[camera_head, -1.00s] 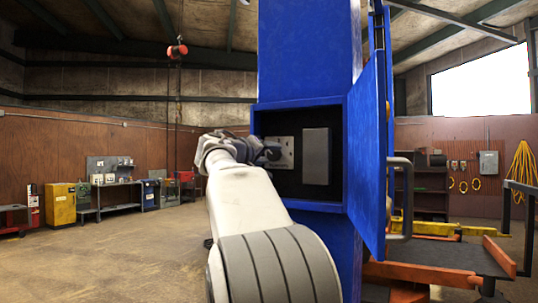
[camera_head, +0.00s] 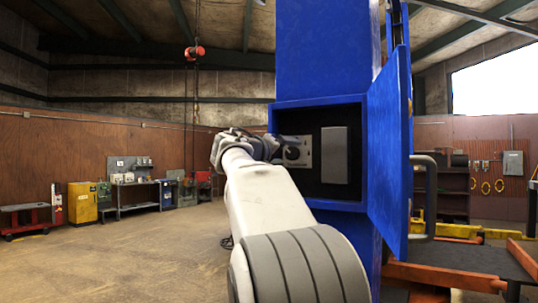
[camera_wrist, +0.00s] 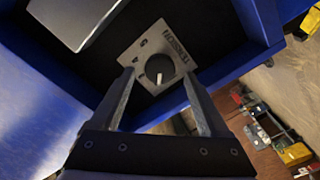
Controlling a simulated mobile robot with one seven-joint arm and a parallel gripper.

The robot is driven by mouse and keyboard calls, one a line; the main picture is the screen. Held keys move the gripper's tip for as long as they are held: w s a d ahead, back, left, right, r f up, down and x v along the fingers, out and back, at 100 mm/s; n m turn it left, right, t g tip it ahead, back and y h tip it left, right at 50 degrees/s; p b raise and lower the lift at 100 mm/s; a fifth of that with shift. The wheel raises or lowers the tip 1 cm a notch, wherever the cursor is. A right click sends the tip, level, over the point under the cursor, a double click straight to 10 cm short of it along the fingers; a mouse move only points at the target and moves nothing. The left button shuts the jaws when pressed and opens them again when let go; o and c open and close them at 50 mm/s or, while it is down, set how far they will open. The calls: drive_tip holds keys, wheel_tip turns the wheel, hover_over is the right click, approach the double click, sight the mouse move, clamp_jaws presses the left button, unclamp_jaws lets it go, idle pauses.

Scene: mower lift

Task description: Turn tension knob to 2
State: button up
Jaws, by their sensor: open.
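The tension knob (camera_wrist: 160,70) is a dark round dial with a white pointer mark, set on a grey metal plate (camera_wrist: 142,48) with lettering in the wrist view. In the head view the plate (camera_head: 305,152) sits at the left inside the open blue box, and the dial (camera_head: 291,153) shows partly beside my gripper. My gripper (camera_wrist: 162,88) is open, with one finger on each side of the dial in the wrist picture. Whether the fingers touch the dial, I cannot tell. The number the pointer marks is too small to read.
A grey box (camera_head: 334,155) is mounted right of the plate inside the blue cabinet (camera_head: 320,203). The cabinet's blue door (camera_head: 388,150) stands open at the right. An orange and black lift platform (camera_head: 455,265) lies low at the right. Open floor lies at the left.

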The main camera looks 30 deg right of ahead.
drive_tip(key=b+v, duration=0.4)
drive_tip(key=v, duration=1.2)
drive_tip(key=shift+a+b, duration=0.25)
drive_tip(key=shift+b, duration=0.05)
drive_tip(key=shift+s+f, duration=0.1)
